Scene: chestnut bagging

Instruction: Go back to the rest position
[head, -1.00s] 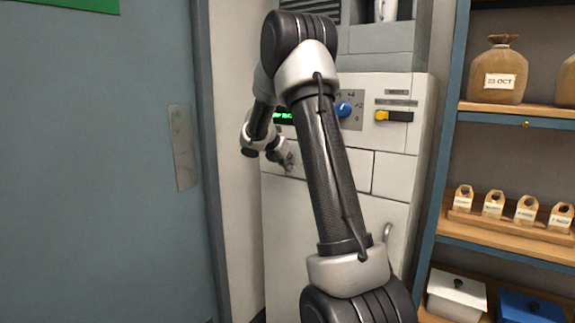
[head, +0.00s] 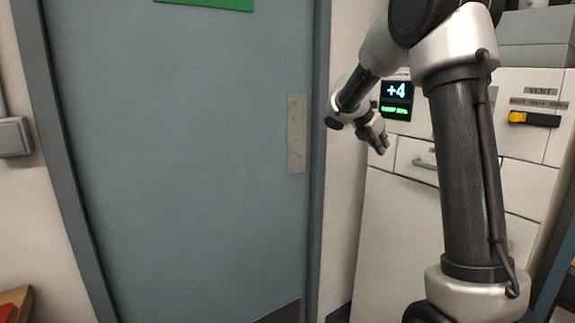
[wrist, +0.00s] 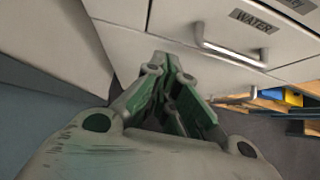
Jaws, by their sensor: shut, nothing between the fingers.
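My gripper (head: 381,141) hangs at the end of my bent arm in the head view, in front of the white cabinet (head: 384,235) and apart from the door. It is shut and empty. In the wrist view my gripper (wrist: 165,72) has its green-padded fingers together, pointing toward the cabinet's lower edge and the grey floor. A drawer handle (wrist: 228,54) under a "WATER" label shows just to the right of the fingers. My arm hides part of the cabinet front in the head view.
A grey-blue door (head: 180,160) with a metal plate (head: 296,133) fills the left. A small display (head: 396,98) reads "+4". A yellow-and-black vent slider (head: 534,119) is at right. A wooden shelf (wrist: 265,104) with blue and yellow items shows in the wrist view.

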